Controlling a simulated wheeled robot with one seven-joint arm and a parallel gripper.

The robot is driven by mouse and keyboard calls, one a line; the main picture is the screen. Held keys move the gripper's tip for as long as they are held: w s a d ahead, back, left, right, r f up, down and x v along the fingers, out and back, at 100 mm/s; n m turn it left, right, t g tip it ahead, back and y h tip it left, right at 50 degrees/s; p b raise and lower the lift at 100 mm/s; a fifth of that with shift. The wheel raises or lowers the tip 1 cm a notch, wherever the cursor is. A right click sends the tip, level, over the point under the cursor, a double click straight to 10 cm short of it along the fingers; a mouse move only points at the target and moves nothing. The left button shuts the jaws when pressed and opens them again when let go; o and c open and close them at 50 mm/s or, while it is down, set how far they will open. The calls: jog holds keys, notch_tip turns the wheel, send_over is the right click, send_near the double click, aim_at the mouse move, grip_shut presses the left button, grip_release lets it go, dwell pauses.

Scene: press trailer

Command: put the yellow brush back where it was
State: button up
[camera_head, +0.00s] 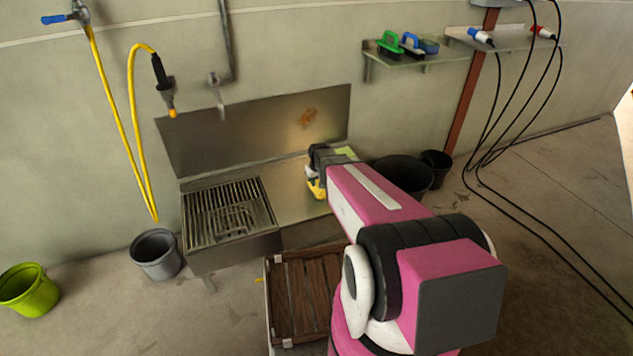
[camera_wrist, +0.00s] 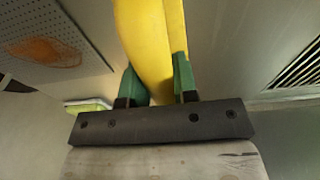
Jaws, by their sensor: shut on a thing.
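My gripper (camera_wrist: 160,85) is shut on the yellow brush (camera_wrist: 152,35); its green-padded fingers press on both sides of the yellow part in the wrist view. In the head view the yellow brush (camera_head: 316,188) shows at the end of my arm, over the right part of the metal sink counter (camera_head: 292,190). The gripper itself is mostly hidden by my arm there. I cannot tell whether the brush touches the counter. A wall shelf (camera_head: 425,60) holds a green brush (camera_head: 389,43), a blue brush (camera_head: 411,44) and a blue sponge-like item (camera_head: 429,46).
A slatted grate (camera_head: 230,209) covers the sink's left part. A grey bucket (camera_head: 155,254) and a lime bucket (camera_head: 28,289) stand at left. Black tubs (camera_head: 402,174) stand right of the sink. A brown slatted crate (camera_head: 302,295) is in front. Black cables (camera_head: 540,215) hang at right.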

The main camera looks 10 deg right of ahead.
jog(key=o, duration=0.9)
jog(key=shift+f, duration=0.1)
notch_tip(320, 180, up, 12)
jog(key=s, duration=0.2)
jog(key=s+r+m+g, duration=0.1)
jog(key=s+r, duration=0.1)
jog(key=s, duration=0.8)
jog(key=s+r+m, duration=0.1)
jog(key=s+r, duration=0.1)
jog(key=s, duration=0.9)
jog(key=shift+g, duration=0.4)
